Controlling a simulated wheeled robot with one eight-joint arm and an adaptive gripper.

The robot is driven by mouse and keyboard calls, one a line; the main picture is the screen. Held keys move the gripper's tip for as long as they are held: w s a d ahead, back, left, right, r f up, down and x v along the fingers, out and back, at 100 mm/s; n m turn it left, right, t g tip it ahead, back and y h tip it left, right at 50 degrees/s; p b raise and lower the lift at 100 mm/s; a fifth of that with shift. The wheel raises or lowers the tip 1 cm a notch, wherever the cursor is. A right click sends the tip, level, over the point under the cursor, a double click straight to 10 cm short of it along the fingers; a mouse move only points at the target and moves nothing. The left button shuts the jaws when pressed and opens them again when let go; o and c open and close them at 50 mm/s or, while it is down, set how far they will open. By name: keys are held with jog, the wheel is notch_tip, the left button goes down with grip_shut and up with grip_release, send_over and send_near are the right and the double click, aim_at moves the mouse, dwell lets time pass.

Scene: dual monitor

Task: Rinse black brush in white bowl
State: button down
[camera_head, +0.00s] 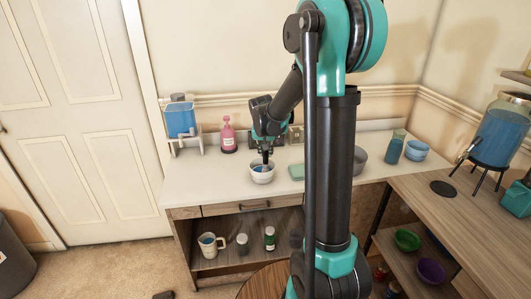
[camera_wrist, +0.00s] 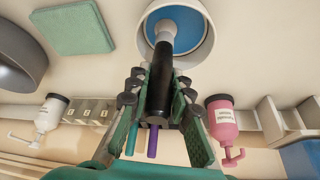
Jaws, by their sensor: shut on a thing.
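A white bowl (camera_head: 262,176) with blue liquid stands on the white counter, and it also shows at the top of the wrist view (camera_wrist: 205,50). A black brush (camera_wrist: 160,80) is held by its handle between the fingers of my gripper (camera_wrist: 156,95), which is shut on it. The brush's pale collar and grey head (camera_wrist: 175,28) are over or in the bowl, inside its rim in the wrist view. I cannot tell how deep the head is. In the head view my gripper (camera_head: 265,152) is just above the bowl, and the brush is mostly hidden.
A pink bottle (camera_head: 228,134) stands left of the bowl, beside a blue container (camera_head: 180,120) on a stand. A green sponge-like block (camera_head: 297,171) lies to the right. A grey bowl (camera_head: 360,158), teal bottle (camera_head: 393,147) and blue bowl (camera_head: 416,150) stand farther right.

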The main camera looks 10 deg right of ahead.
jog(key=shift+s+d, duration=0.2)
jog(key=shift+s, duration=0.1)
jog(key=shift+w+a, duration=0.5)
jog(key=shift+a, duration=0.4)
dwell(2.7)
jog(key=shift+r, duration=0.1)
notch_tip(320, 180, up, 8)
jog(key=shift+r, duration=0.25)
dwell(0.9)
dwell(0.6)
